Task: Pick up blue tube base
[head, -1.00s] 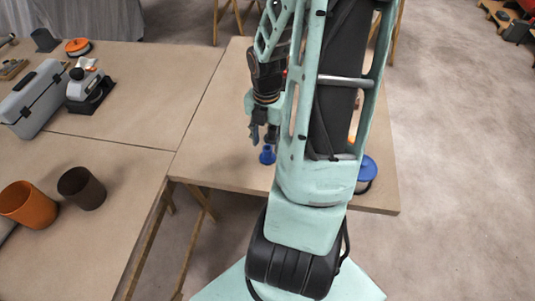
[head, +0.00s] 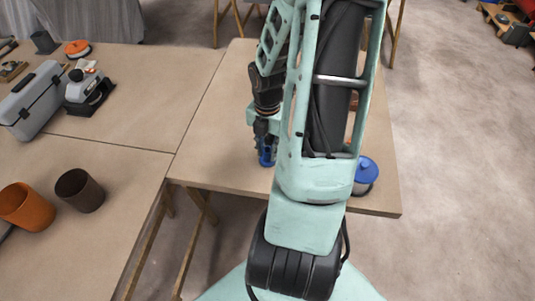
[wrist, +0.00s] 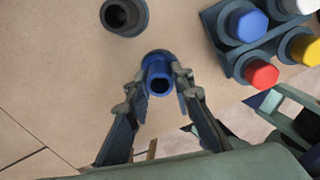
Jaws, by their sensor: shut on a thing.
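The blue tube base (wrist: 160,84) is a small blue hollow tube with a wider round foot, upright on the table in the wrist view. My gripper (wrist: 163,90) has one finger on each side of it and is shut on it. In the head view the blue tube base (head: 267,155) shows low between the fingers of my gripper (head: 266,150), close to the table top. My arm hides much of the table to its right in that view.
A dark hollow cylinder (wrist: 124,16) stands near the tube. A grey rack (wrist: 236,62) holds blue, red, yellow and white capped pieces. A blue-lidded container (head: 366,170) sits near the table edge. The left table holds a grey case (head: 36,98), an orange cup (head: 27,206) and a brown cup (head: 79,190).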

